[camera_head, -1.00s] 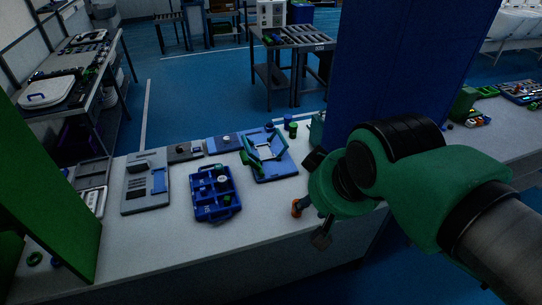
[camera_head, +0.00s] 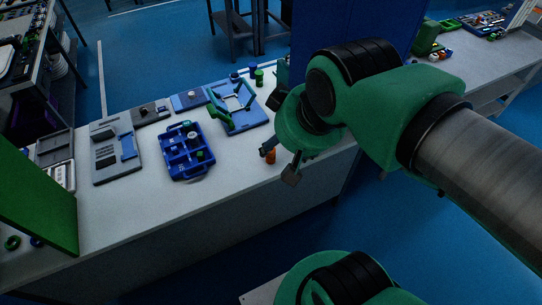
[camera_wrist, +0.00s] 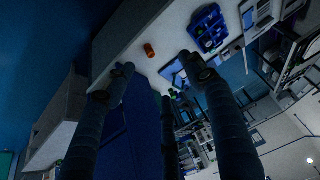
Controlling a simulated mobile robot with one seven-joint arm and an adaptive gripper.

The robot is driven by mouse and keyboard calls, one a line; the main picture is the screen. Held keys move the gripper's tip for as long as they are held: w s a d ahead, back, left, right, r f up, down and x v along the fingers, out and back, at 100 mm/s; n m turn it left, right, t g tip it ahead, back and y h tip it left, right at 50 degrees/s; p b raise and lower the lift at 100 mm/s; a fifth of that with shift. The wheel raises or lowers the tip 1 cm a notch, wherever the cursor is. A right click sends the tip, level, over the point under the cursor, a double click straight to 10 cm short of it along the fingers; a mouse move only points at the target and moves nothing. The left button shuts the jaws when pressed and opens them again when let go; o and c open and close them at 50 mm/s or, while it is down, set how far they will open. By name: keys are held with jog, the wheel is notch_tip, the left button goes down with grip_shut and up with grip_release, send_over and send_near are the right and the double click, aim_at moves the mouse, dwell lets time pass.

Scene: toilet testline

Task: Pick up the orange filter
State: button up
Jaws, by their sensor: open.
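The orange filter (camera_head: 271,156) is a small upright cylinder on the white bench, near its front edge, in the head view. In the wrist view the orange filter (camera_wrist: 149,50) stands on the bench top, apart from the fingers and near the gap between their tips. My gripper (camera_head: 279,166) is open and empty beside the filter, with one finger on each side of it in the head picture. In the wrist view my gripper (camera_wrist: 155,68) shows its dark fingers spread wide. How far the fingertips are above the bench is hard to tell.
A blue compartment tray (camera_head: 185,170) lies left of the filter. A blue plate with a teal frame (camera_head: 250,118) lies behind it. A grey board (camera_head: 104,168) is farther left. A tall blue panel (camera_head: 325,30) stands behind my arm. Bare bench lies around the filter.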

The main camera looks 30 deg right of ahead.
jog(key=shift+w, duration=0.1)
jog(key=n+g, duration=0.3)
jog(key=g, duration=0.3)
send_over(271, 155)
jog(key=w, duration=0.2)
notch_tip(271, 155, down, 29)
jog(key=shift+d+f+b, duration=0.25)
jog(key=shift+f+b, duration=0.05)
jog(key=shift+f, duration=0.1)
jog(key=shift+f+b, duration=0.7)
jog(key=shift+f, duration=3.5)
